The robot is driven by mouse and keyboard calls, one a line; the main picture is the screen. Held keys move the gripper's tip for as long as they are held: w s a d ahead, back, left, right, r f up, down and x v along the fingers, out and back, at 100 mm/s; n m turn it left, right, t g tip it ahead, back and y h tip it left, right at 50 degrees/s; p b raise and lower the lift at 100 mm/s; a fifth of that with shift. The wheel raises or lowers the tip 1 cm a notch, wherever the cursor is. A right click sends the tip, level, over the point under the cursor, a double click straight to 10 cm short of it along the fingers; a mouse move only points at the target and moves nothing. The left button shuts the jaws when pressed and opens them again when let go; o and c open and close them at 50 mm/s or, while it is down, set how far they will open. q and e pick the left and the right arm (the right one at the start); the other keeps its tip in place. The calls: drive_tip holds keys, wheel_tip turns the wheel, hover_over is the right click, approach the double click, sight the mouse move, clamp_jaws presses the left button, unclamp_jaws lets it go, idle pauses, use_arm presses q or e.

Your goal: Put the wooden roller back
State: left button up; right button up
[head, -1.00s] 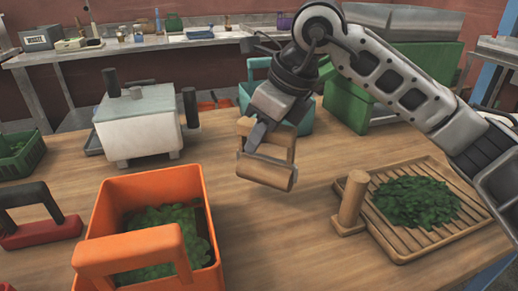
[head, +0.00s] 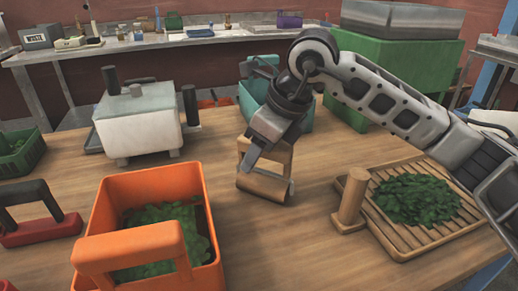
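The wooden roller (head: 264,187), a pale cylinder in a square wooden frame, is at the middle of the table, at or just above the tabletop; I cannot tell if it touches. My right gripper (head: 251,163) comes down from above and is shut on the roller's frame, with one finger showing in front. The gripper hides part of the frame. My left gripper is not in view.
An orange crate (head: 103,211) with green leaves stands front left. A slatted wooden tray (head: 399,242) with leaves lies right, beside an upright wooden post on a block (head: 351,202). A white machine (head: 138,132) stands back left. A teal crate (head: 306,119) is behind the roller.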

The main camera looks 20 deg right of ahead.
drive_tip(key=shift+r, duration=0.25)
drive_tip(key=v, duration=1.1)
drive_tip(key=shift+s+d+r, duration=0.15)
drive_tip(key=shift+s+r, duration=0.05)
drive_tip(key=shift+r, duration=0.15)
